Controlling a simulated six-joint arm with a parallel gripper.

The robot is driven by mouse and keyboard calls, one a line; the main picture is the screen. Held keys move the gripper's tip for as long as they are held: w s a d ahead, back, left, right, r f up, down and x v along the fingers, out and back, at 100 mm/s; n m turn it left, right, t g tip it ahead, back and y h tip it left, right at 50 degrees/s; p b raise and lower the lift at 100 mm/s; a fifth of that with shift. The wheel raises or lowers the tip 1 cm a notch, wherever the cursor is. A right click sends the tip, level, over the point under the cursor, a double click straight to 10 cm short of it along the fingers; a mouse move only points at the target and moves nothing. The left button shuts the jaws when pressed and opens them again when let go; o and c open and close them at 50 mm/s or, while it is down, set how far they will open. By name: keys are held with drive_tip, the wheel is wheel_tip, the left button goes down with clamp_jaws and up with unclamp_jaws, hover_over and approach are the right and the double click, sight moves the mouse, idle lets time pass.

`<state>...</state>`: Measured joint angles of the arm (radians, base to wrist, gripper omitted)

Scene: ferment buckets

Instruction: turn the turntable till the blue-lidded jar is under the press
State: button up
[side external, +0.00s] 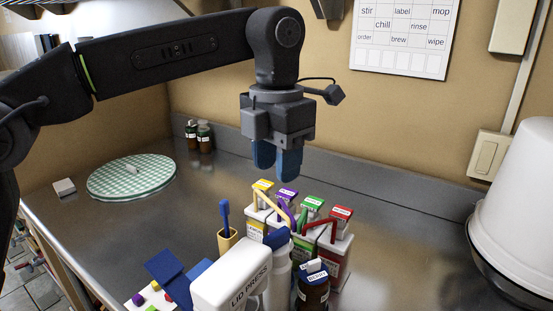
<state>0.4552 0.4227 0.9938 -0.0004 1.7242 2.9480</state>
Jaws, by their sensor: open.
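My gripper (277,165) hangs above the back of the counter with its two blue fingers pointing down, apart and empty. A white press marked LID PRESS (236,274) stands at the front, cut off by the bottom edge. Right of it is a dark brown jar (313,291) with a white-and-blue label on top; I cannot tell its lid colour. A blue part (277,238) shows behind the press head, and I cannot tell what it belongs to.
Several containers with yellow (262,187), purple (286,197), green (312,205) and red (341,214) tops stand below my gripper. A blue brush stands in a tan cup (228,240). A white bucket (520,205) is at right. The counter's left middle is clear.

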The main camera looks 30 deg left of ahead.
sight(277, 233)
wheel_tip(277, 233, down, 14)
drive_tip(key=m, duration=3.6)
drive_tip(key=shift+r, duration=0.1)
clamp_jaws()
